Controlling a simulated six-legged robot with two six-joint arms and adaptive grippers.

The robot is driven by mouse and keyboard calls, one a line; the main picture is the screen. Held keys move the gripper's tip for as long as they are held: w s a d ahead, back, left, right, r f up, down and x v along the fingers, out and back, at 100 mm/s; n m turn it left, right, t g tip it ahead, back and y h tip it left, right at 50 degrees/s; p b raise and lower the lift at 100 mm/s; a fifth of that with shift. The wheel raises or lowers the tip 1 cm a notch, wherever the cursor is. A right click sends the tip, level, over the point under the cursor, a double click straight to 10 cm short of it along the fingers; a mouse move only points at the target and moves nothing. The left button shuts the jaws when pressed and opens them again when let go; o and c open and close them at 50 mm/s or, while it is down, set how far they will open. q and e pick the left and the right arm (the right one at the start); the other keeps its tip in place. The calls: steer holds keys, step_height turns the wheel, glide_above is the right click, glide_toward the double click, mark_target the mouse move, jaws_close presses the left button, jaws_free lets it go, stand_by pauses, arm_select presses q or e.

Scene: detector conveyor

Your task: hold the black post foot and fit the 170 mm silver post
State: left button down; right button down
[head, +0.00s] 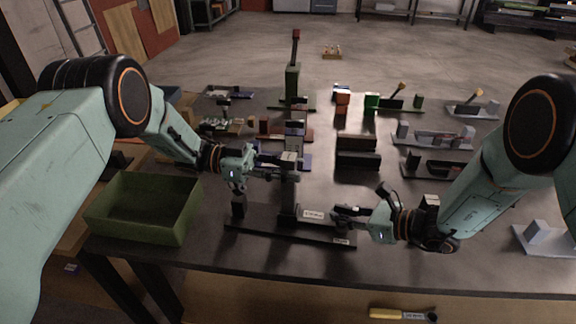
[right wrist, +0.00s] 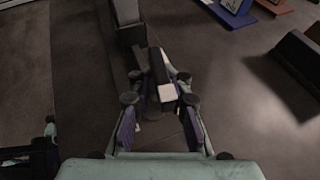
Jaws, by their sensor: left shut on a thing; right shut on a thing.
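My left gripper (head: 288,170) is shut on an upright grey post (head: 288,200), near its upper part. The post's lower end meets a dark base near the front of the table; I cannot tell whether it is seated. My right gripper (head: 343,213) is shut on the black post foot (head: 313,214), a dark block with a pale label, beside the post's lower end. In the right wrist view the foot (right wrist: 159,68) lies between the two fingers, and the post (right wrist: 126,12) stands just beyond it. The contact between post and foot is hidden.
A long black rail (head: 260,224) lies under the post, with a small dark block (head: 238,205) at its left end. A green bin (head: 145,208) stands at the left. Several fixtures with blocks, including a tall green post (head: 292,82), fill the back.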

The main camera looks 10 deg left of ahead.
arm_select(q)
steer(key=shift+f, duration=0.4)
arm_select(e)
steer(key=shift+r, duration=0.1)
arm_select(q)
steer(key=c, duration=1)
jaws_free()
steer(key=shift+f, duration=0.1)
steer(key=shift+a, duration=0.1)
steer(key=a, duration=0.7)
steer(key=shift+a, duration=0.2)
steer(key=shift+w, duration=0.1)
arm_select(e)
steer(key=c, duration=1.2)
jaws_free()
